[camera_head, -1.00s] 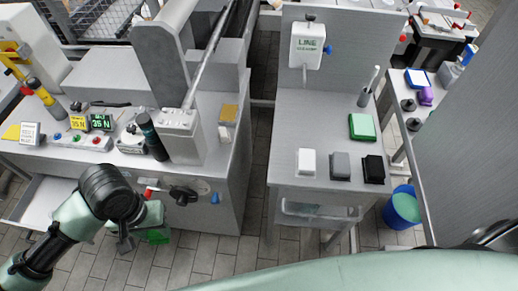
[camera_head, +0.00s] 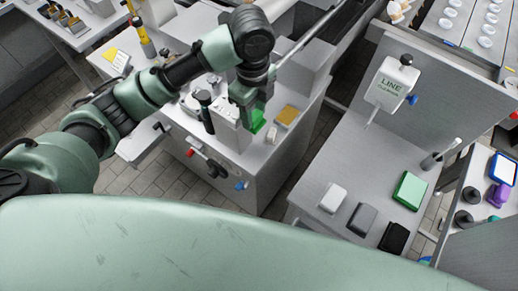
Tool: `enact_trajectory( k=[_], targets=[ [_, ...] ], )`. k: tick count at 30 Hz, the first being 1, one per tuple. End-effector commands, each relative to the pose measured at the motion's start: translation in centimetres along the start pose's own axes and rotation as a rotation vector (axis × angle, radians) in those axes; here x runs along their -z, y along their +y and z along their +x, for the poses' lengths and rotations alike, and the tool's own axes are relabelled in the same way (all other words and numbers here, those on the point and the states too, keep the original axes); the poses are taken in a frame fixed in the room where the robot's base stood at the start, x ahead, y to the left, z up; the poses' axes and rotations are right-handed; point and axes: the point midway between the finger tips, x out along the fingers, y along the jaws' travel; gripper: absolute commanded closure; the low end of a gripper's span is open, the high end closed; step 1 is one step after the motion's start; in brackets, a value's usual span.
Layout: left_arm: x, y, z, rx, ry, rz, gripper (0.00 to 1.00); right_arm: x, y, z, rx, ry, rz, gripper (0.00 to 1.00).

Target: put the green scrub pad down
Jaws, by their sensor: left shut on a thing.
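My left arm reaches across the left bench, and its gripper (camera_head: 250,108) points down, shut on a green scrub pad (camera_head: 258,122). The pad is partly hidden by the fingers. It is over the right end of the left bench (camera_head: 240,165), just left of a yellow-brown sponge (camera_head: 287,114). I cannot tell whether the pad touches the bench top. My right gripper is not in view.
A small white block (camera_head: 271,134) is close by the held pad. A dark bottle (camera_head: 205,110) stands left of the gripper.

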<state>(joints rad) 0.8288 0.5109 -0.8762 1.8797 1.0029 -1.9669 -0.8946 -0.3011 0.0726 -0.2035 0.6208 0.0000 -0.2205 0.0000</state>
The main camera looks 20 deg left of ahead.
Motion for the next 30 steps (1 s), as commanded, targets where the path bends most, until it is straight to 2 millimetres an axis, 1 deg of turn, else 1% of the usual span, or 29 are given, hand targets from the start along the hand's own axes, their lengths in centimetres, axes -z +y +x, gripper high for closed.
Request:
enact_trajectory(
  k=[1,4,12,15,18,23,30],
  targets=[
    [0.0,0.1,0.7,-0.006,0.001,0.003,0.99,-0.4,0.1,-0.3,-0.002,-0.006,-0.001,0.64],
    [0.0,0.3,3.0,-0.01,0.0,0.004,0.99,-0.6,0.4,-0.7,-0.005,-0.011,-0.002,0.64],
    [0.0,0.2,10.3,-0.008,0.0,0.001,0.99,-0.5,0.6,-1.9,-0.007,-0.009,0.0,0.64],
    [0.0,0.2,12.7,-0.006,0.0,0.001,0.99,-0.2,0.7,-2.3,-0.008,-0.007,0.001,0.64],
    [0.0,0.2,14.4,-0.004,-0.001,0.003,0.99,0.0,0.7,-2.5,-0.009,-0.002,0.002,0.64],
    [0.0,0.1,15.8,-0.002,0.0,0.001,0.99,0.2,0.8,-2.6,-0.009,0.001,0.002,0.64],
    [0.0,0.2,18.9,-0.004,-0.001,0.001,0.99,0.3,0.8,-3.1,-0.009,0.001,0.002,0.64]
  ],
)
